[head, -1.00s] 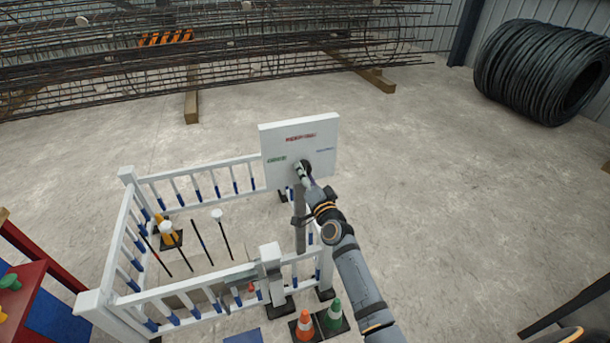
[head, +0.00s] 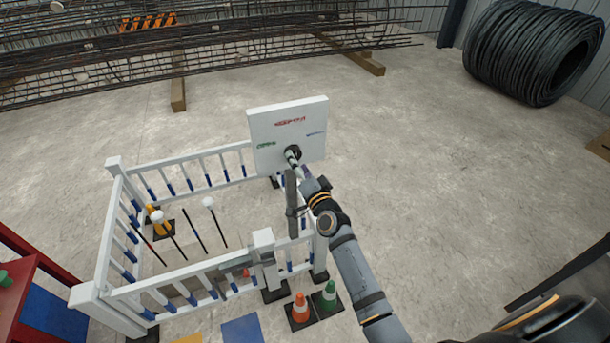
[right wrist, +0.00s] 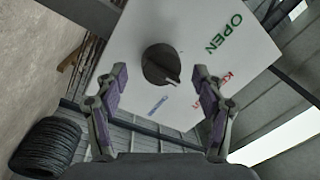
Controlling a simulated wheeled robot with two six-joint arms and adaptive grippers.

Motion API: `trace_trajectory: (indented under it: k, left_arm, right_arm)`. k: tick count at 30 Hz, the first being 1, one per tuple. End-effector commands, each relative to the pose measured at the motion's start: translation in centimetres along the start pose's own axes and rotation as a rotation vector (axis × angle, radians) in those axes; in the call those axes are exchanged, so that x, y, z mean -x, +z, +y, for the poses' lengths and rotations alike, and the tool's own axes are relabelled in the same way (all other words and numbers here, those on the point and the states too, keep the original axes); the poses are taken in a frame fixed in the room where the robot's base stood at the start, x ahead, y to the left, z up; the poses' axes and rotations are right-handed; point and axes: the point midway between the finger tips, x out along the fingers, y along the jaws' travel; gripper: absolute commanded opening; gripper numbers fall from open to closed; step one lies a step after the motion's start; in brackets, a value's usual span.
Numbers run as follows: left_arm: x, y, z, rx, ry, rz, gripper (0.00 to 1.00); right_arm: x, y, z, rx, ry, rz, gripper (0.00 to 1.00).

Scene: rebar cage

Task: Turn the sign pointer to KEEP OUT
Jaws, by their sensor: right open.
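The white sign board (head: 265,125) stands at the fence's far right corner. It bears red lettering at top, green at left and blue at right. Its round dark knob (right wrist: 161,66) has a raised pointer, which in the right wrist view points down-right, between the blue lettering (right wrist: 158,105) and the red lettering (right wrist: 228,78). Green OPEN (right wrist: 226,33) is at upper right there. My right gripper (right wrist: 160,72) is open and empty, its fingers on either side of the knob in that view, apparently short of it. The right finger partly covers the red word. My left gripper is out of view.
A white fence (head: 190,272) encloses several poles. An orange cone (head: 300,308) and a green cone (head: 328,296) stand by its near right corner. A black coil (head: 530,50) and rebar cage (head: 220,45) lie behind. Floor right of the sign is clear.

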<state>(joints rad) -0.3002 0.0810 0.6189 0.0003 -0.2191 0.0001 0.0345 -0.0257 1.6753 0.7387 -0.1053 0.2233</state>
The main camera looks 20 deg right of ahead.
Motion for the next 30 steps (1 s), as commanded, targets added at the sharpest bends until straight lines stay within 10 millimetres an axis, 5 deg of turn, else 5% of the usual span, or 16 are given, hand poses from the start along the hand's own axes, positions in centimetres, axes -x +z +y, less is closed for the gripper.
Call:
trace_trajectory:
  k: [6, 12, 30]
  left_arm:
    - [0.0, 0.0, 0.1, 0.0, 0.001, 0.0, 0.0]
    - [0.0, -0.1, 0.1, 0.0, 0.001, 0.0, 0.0]
    - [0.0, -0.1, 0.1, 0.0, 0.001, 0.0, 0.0]
  right_arm:
    - [5.6, 0.1, 0.1, -0.001, 0.003, -0.002, 0.7]
    - [8.9, 0.0, 0.1, 0.0, 0.001, -0.001, 0.7]
    - [9.7, 0.1, 0.2, 0.002, 0.004, -0.003, 0.7]
